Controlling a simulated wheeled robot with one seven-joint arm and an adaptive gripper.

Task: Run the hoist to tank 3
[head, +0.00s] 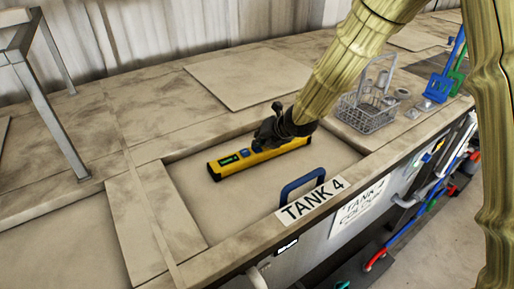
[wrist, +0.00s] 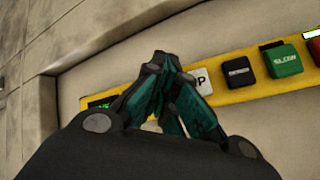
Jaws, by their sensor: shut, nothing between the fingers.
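A long yellow control bar (head: 230,162) lies across the recessed panel behind the TANK 4 sign. In the wrist view the yellow bar (wrist: 236,98) carries a white button (wrist: 200,80) with a label ending in P, a black button (wrist: 238,72), a green SLOW button (wrist: 284,61) and part of a red one (wrist: 315,46). My gripper (head: 268,135) is at the bar. In the wrist view my gripper (wrist: 165,62) has its fingertips together, empty, over the bar left of the white button. It hides part of the bar. Contact cannot be told. I see no TANK 3 label.
The TANK 4 sign (head: 310,200) is on the front edge, beside a blue handle (head: 302,184). A wire basket (head: 367,112) stands at the right, with blue tools (head: 440,80) beyond. A grey metal frame (head: 48,100) stands at the left. Pipes run along the front.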

